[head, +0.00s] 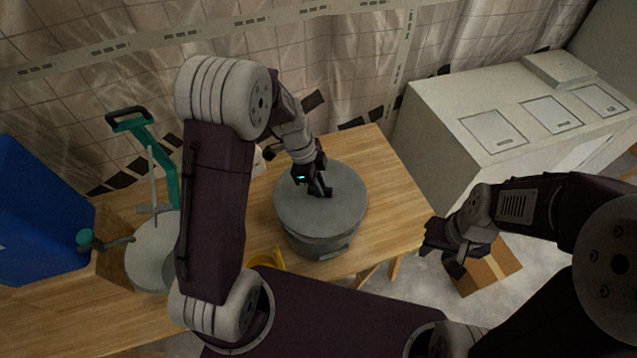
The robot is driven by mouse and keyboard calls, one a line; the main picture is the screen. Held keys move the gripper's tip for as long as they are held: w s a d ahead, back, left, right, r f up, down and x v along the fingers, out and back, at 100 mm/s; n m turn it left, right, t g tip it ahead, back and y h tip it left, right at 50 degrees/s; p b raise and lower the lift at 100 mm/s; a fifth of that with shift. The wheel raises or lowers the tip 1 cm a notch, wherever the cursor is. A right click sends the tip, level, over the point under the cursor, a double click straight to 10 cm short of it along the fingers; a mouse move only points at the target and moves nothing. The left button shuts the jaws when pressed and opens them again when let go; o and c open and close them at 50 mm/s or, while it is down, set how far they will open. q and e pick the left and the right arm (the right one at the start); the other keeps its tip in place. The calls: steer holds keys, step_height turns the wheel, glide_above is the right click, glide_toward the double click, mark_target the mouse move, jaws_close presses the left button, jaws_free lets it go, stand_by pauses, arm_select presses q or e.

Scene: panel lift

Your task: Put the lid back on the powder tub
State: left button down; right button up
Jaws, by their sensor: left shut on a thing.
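The grey round lid (345,205) lies level over the mouth of the grey powder tub (318,246), which stands on the wooden table. The lid hides the tub's mouth, and I cannot tell whether it touches the rim all round. My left gripper (320,188) reaches down from above and is shut on the lid's handle at the middle of the lid. My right gripper (442,257) is open and empty, out past the table's right edge and apart from the tub.
The wooden table (385,170) is bare to the right of the tub. A teal-handled tool (158,150), a grey disc (150,255), a blue bin (40,220) and a yellow object (268,261) are at left. A white cabinet (450,150) and cardboard box (488,272) are at right.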

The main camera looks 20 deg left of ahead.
arm_select(q)
steer(key=f+b, duration=0.1)
steer(key=f, duration=0.1)
steer(key=f+b, duration=0.2)
steer(key=f, duration=0.1)
steer(key=shift+w+a+f+b, duration=0.1)
steer(key=shift+w+f+b, duration=0.1)
steer(key=shift+f+b, duration=0.3)
steer(key=shift+b, duration=0.15)
steer(key=shift+f, duration=0.1)
steer(key=shift+w, duration=0.1)
steer(key=shift+b, duration=0.5)
stand_by(0.4)
stand_by(0.4)
steer(key=shift+f+b, duration=0.1)
steer(key=shift+b, duration=0.3)
